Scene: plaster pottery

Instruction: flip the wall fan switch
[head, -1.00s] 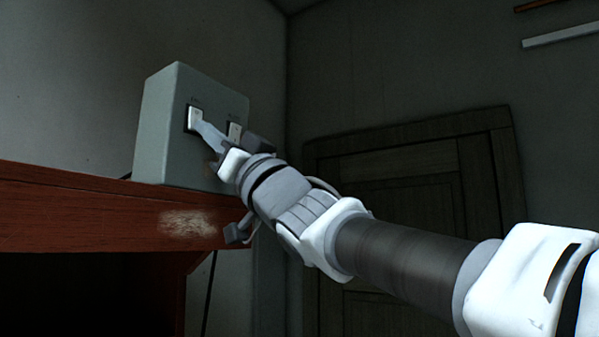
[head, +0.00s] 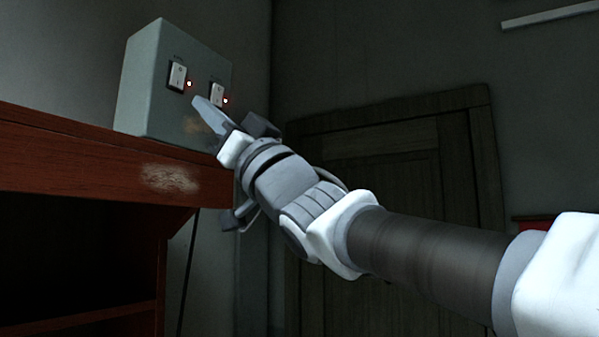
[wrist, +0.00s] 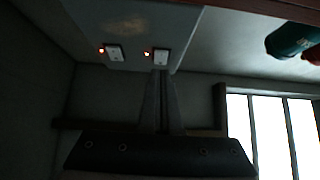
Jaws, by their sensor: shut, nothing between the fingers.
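A grey-green switch box (head: 150,85) stands on the red-brown wooden shelf. Its face has two white rocker switches, a left one (head: 178,76) and a right one (head: 217,94). A small red light glows beside each; the labels are too small to read. My gripper (head: 207,108) is shut and empty, its tips just below the switches and apart from the left one in the head view. In the wrist view the box (wrist: 135,20) is at the top, and the gripper tips (wrist: 160,73) line up with the right-hand switch (wrist: 160,57) there.
The wooden shelf (head: 90,160) has a worn patch and an edge close under my gripper. A dark door (head: 390,200) is behind the arm. The wrist view shows a dark green object (wrist: 290,40) at the upper right and a bright window (wrist: 270,130).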

